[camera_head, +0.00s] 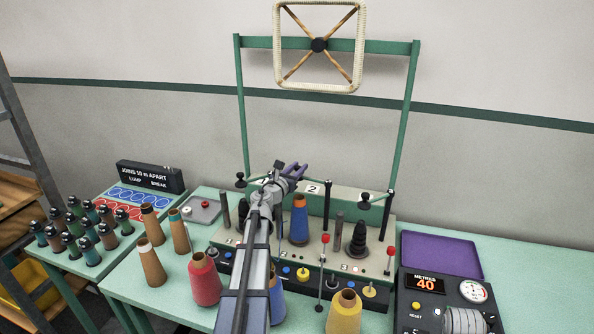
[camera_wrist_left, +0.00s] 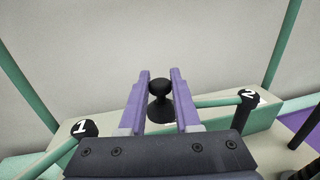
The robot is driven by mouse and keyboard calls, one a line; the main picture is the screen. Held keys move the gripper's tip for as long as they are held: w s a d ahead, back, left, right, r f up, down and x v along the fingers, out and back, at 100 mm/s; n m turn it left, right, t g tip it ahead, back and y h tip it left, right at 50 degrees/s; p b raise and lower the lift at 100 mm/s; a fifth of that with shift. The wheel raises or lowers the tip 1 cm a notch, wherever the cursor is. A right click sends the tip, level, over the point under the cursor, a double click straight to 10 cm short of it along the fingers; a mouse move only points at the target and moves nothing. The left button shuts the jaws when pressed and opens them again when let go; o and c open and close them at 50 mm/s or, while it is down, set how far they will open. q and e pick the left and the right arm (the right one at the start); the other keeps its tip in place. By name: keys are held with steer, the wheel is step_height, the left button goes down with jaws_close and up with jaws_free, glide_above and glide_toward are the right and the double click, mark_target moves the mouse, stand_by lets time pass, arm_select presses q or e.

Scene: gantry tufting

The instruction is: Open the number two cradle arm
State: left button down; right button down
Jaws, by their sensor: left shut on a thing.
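My left gripper (camera_head: 297,170) is over the back of the tufting stand, its purple fingers pointing away from me. In the left wrist view, the gripper (camera_wrist_left: 160,95) is shut on the black knob (camera_wrist_left: 160,90) of the number two cradle arm. The green bar of this arm (camera_wrist_left: 216,101) runs right from the knob to a black pivot cap marked 2 (camera_wrist_left: 249,96). In the head view, the number 2 plate (camera_head: 313,188) shows just right of the gripper; the knob is hidden there. My right gripper is not in view.
The number one pivot cap (camera_wrist_left: 83,128) is left of my fingers. Another black cradle knob (camera_head: 240,179) is at left, and one (camera_head: 365,200) at right. A blue cone (camera_head: 299,222) stands below the gripper. Red (camera_head: 205,281) and yellow cones (camera_head: 344,314) stand in front.

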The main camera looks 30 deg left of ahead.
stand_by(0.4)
arm_select(q)
steer(key=c, duration=0.7)
jaws_free()
steer(key=shift+o, duration=0.2)
steer(key=s, duration=0.7)
steer(key=shift+s+d, duration=0.3)
steer(key=shift+d, duration=0.15)
